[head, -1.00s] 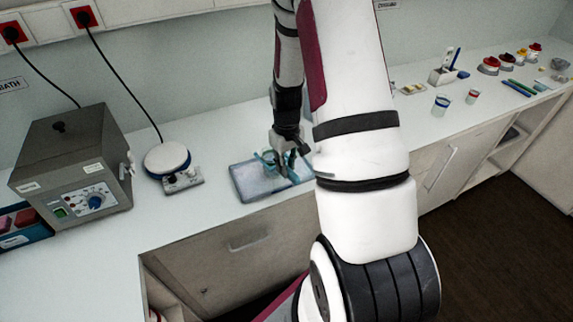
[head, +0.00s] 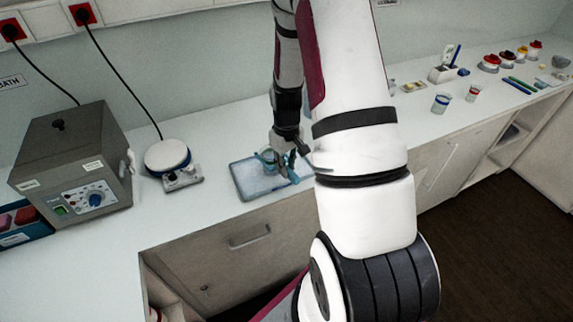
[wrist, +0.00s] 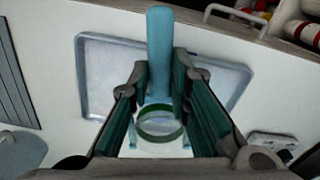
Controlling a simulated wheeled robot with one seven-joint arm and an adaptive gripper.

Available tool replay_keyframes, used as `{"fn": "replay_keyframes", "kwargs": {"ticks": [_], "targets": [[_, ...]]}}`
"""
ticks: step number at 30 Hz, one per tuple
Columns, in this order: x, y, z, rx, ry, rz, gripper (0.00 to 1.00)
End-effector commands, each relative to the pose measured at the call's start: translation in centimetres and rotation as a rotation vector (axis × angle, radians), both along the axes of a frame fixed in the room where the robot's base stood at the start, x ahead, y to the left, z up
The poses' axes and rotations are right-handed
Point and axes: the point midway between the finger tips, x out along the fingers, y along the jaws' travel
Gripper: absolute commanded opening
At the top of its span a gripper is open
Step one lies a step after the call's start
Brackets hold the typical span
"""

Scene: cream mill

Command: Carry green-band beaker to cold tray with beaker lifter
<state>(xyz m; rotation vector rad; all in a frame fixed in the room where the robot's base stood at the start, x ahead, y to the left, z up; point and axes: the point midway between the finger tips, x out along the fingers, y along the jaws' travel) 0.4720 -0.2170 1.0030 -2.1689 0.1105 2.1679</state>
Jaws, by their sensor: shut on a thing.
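My gripper (head: 285,143) is over the back right part of the cold tray (head: 250,191). It is shut on the beaker lifter, whose blue handle (wrist: 160,40) stands between the fingers in the wrist view; my gripper (wrist: 160,75) shows there too. The green-band beaker (wrist: 160,137) sits at the lifter, its green rim seen from above between the fingers. In the head view the beaker (head: 268,157) is small and partly hidden by the gripper. The tray (wrist: 98,75) lies below. I cannot tell whether the beaker touches it.
A grey water bath (head: 75,165) and a round-topped device (head: 167,157) stand left of the tray. A blue-band beaker (head: 441,103) and a red-band beaker (head: 473,94) stand to the right, with a rack (head: 443,73) behind. The counter in front of the device is clear.

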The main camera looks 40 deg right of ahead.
Motion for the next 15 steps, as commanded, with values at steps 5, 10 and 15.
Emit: {"fn": "replay_keyframes", "kwargs": {"ticks": [5, 10, 15], "targets": [[0.00, 0.00, -0.02, 0.000, 0.000, 0.000, 0.00], [0.00, 0.00, -0.25, 0.000, 0.000, 0.000, 0.00], [-0.01, 0.02, -0.63, 0.000, 0.000, 0.000, 0.00]]}}
